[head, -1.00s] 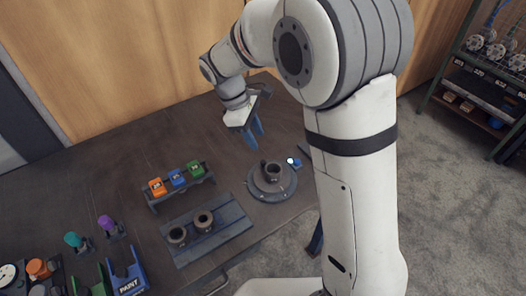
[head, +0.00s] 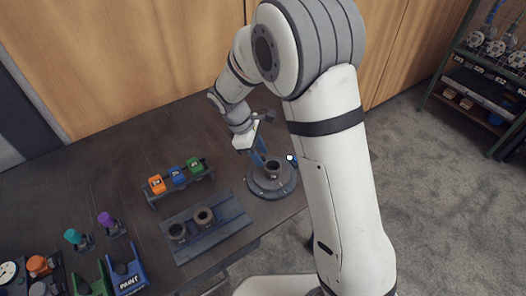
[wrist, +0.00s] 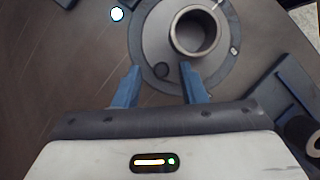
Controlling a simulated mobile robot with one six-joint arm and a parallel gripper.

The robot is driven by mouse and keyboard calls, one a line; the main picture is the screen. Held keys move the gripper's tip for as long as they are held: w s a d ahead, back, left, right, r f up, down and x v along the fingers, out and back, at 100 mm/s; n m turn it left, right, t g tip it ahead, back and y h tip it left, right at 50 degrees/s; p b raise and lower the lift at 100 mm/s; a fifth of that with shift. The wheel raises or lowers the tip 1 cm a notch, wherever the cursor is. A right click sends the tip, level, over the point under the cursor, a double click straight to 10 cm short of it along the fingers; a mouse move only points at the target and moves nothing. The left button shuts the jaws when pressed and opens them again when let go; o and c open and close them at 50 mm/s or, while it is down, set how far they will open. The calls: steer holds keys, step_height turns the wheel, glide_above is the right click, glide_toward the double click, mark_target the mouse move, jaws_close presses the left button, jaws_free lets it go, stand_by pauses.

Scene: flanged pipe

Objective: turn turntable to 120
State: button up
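The turntable is a round grey disc that shows in the head view (head: 262,190) and the wrist view (wrist: 217,72). A short open pipe piece (wrist: 195,32) stands at its middle. In the head view my gripper (head: 259,158) is just above the turntable's back left side. The angle on the turntable is not readable.
A small light-topped blue button (head: 290,158) stands behind the turntable. To the left are a grey block (head: 232,214) with two dark pipe pieces and a rack (head: 183,188) with orange, blue and green items. The table's back left is clear.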

steer(key=shift+c, duration=0.2)
jaws_close()
steer(key=shift+d, duration=0.4)
steer(key=shift+a, duration=0.4)
steer(key=shift+w, duration=0.1)
steer(key=shift+d+m, duration=0.1)
steer(key=shift+m, duration=0.3)
